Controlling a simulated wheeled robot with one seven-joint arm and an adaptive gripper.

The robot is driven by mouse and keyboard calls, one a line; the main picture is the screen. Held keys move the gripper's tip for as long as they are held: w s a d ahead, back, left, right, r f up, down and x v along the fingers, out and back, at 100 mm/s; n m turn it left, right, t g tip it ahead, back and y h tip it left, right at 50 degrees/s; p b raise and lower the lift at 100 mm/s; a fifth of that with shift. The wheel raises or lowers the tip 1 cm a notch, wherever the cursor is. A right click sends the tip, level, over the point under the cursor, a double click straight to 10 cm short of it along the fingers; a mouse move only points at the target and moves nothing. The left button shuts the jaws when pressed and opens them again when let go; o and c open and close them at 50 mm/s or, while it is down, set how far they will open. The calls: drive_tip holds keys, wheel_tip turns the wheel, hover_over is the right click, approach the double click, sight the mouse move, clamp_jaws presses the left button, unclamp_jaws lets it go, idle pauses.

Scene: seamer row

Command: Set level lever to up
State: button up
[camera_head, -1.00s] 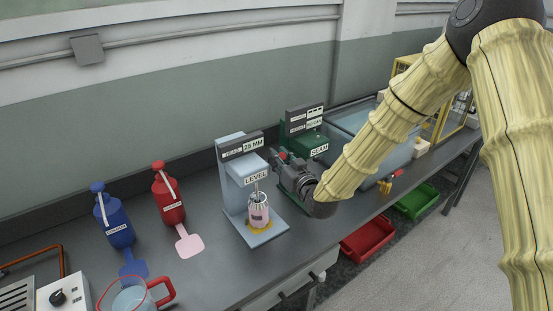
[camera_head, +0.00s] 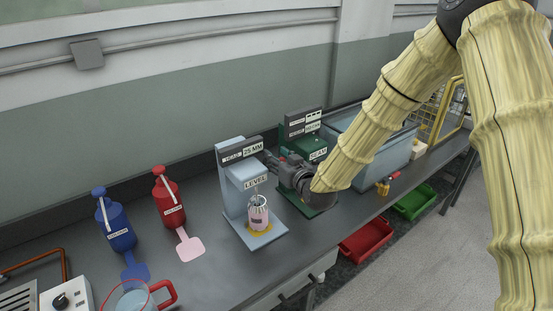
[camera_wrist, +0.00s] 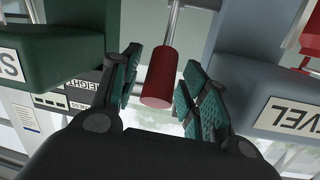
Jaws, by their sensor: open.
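In the wrist view, where the lettering is upside down, the level lever shows as a red cylindrical handle (camera_wrist: 158,82) on a thin metal rod beside the station's housing (camera_wrist: 240,85). My gripper (camera_wrist: 162,62) is open, with one teal-padded finger on each side of the red handle. Gaps show between pads and handle. In the head view my gripper (camera_head: 270,161) is at the station's right side and hides the lever.
The green SEAM machine (camera_head: 309,143) stands close on the right, behind my gripper; its green housing (camera_wrist: 50,58) is at the left in the wrist view. A grey-blue tank (camera_head: 385,150) is farther right. Red (camera_head: 167,195) and blue (camera_head: 115,225) bottles stand left.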

drive_tip(key=v, duration=1.2)
drive_tip(key=shift+d+f, duration=0.1)
drive_tip(key=shift+f, duration=0.05)
